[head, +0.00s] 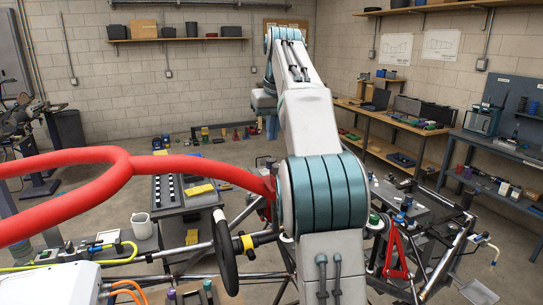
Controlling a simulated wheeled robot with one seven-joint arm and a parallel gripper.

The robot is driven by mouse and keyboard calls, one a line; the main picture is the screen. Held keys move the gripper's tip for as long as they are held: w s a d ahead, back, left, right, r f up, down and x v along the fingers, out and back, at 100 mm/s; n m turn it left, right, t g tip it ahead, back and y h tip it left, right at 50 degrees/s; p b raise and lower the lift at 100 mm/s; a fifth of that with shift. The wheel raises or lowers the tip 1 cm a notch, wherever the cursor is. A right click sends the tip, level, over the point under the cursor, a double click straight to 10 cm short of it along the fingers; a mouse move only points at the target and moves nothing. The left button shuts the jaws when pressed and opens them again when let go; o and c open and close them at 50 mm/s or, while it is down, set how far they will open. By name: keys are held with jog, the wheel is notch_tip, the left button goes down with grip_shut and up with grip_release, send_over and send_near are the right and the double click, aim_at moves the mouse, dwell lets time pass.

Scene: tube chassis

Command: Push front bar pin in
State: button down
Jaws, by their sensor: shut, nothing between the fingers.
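The tube chassis shows in the head view as thin metal tubes (440,262) in the lower right and more behind my arm. A red bracket (395,255) stands just right of my arm. A black steering wheel (224,252) is left of my arm, with a yellow collar on the shaft beside it. I cannot make out the front bar pin; it is too small or hidden. My arm rises through the middle of the view and covers part of the chassis. My gripper's fingers do not show.
A thick red tube (150,166) crosses the near left. A dark cart (182,203) with yellow items and a white jug (141,225) stand behind it. Workbenches (395,118) line the right wall. Open floor (110,130) lies at the back left.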

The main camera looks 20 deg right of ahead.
aim_at(271, 159)
jog(key=shift+s+b+x, duration=0.1)
jog(key=shift+s+x, duration=0.1)
jog(key=shift+x, duration=0.65)
jog(key=shift+s+b+x, duration=0.15)
jog(key=shift+x, duration=0.65)
jog(key=shift+s+b+x, duration=0.1)
jog(key=shift+s+x, duration=0.1)
jog(key=shift+x, duration=0.65)
jog(key=shift+f, duration=0.15)
jog(key=shift+f, duration=0.1)
